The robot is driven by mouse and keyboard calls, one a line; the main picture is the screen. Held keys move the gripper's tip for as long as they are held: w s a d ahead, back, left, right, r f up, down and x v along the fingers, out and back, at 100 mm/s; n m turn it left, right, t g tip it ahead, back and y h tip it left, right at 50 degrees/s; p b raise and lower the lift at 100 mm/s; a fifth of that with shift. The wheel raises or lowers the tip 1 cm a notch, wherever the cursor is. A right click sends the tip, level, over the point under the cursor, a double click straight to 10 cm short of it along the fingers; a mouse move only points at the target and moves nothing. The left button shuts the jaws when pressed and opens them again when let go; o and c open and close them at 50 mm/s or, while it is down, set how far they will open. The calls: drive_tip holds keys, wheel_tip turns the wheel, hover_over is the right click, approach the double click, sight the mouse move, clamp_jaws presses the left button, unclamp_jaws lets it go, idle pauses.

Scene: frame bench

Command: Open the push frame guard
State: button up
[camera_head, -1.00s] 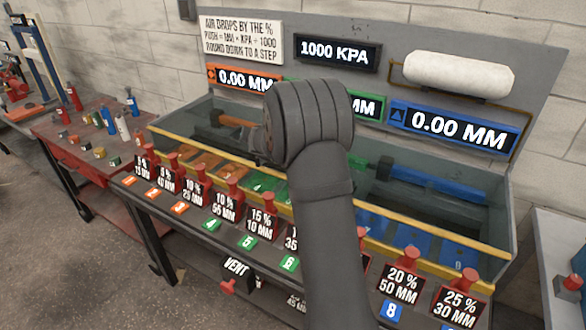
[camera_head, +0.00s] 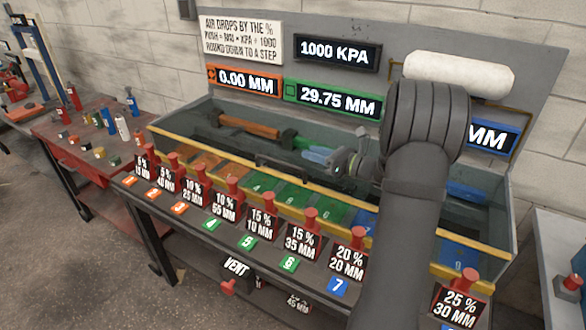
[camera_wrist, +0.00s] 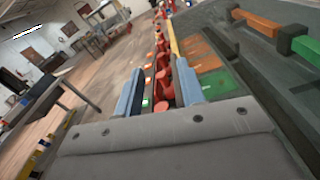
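The guard appears to be the clear panel along the front of the bench trough, edged by a yellow rail (camera_head: 296,184); it looks unmoved, though my arm hides its right part. A dark bar (camera_head: 275,163), perhaps its handle, runs just left of my gripper.
Red plungers (camera_head: 262,216) with percent labels line the front ledge. An orange rod (camera_head: 252,127) lies in the trough. The green display (camera_head: 333,99) reads 29.75 MM, the orange one (camera_head: 245,80) 0.00 MM. A white roll (camera_head: 458,74) sits at the back right. A side table (camera_head: 85,140) stands left.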

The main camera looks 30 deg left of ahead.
sight(304, 172)
wheel_tip(304, 172, down, 8)
drive_tip(key=shift+f, duration=0.2)
drive_tip(key=a, duration=0.6)
drive_tip(key=shift+s+r, duration=0.1)
drive_tip(key=shift+r, duration=0.15)
drive_tip(key=shift+a, duration=0.7)
clamp_jaws()
